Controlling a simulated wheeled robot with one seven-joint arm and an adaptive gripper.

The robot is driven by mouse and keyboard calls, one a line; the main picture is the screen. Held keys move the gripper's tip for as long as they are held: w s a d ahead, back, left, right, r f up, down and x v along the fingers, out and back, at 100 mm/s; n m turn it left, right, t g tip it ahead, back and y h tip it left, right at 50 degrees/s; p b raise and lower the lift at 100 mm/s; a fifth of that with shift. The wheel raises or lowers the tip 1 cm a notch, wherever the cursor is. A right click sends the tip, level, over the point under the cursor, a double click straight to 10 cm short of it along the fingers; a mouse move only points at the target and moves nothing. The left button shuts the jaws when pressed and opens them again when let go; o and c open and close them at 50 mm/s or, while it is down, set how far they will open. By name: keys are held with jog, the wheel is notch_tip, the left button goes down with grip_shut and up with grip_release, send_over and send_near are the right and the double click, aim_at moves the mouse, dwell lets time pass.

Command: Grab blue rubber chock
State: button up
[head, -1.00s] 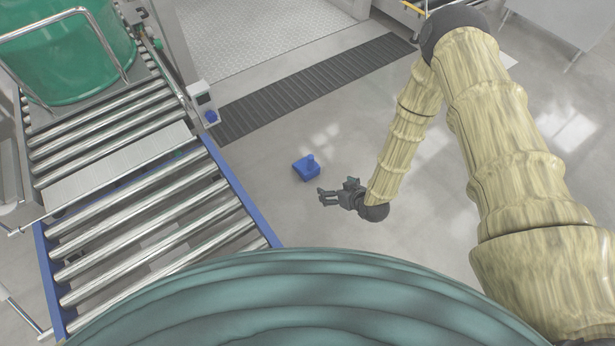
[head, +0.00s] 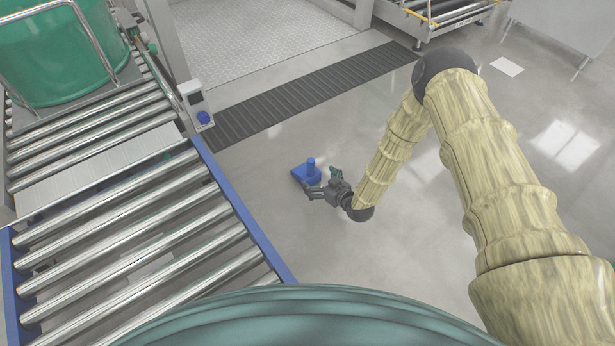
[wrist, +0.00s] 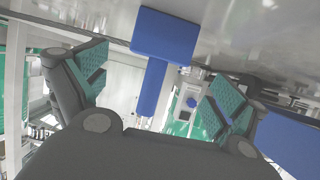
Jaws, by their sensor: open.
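The blue rubber chock (head: 304,173) rests on the grey floor, a flat blue body with an upright post. My gripper (head: 321,181) is open and empty beside the chock, just to its right and near side, low over the floor. In the wrist view, which is upside down, the chock's body (wrist: 165,37) is at the top centre. Its post (wrist: 151,88) points down the picture between my two spread, green-padded fingers. I see no finger pressed against the post. I cannot tell how far the post is from the pads in depth.
A roller conveyor with a blue side rail (head: 236,203) runs along the left and carries a green drum (head: 58,50). A dark floor grating (head: 300,95) lies behind the chock. Floor around the chock is clear. A blue part (wrist: 290,143) fills the wrist view's lower right.

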aim_at(313, 176)
jog(key=b+x, duration=0.1)
jog(key=x, duration=0.2)
jog(key=shift+w+a+f, duration=0.1)
jog(key=shift+w, duration=0.1)
jog(key=b+x, duration=0.4)
jog(key=shift+f, duration=0.2)
jog(key=shift+w+a, duration=0.2)
jog(key=shift+w, duration=0.25)
jog(key=c, duration=1.4)
jog(key=shift+r, duration=0.1)
jog(key=shift+c, duration=0.2)
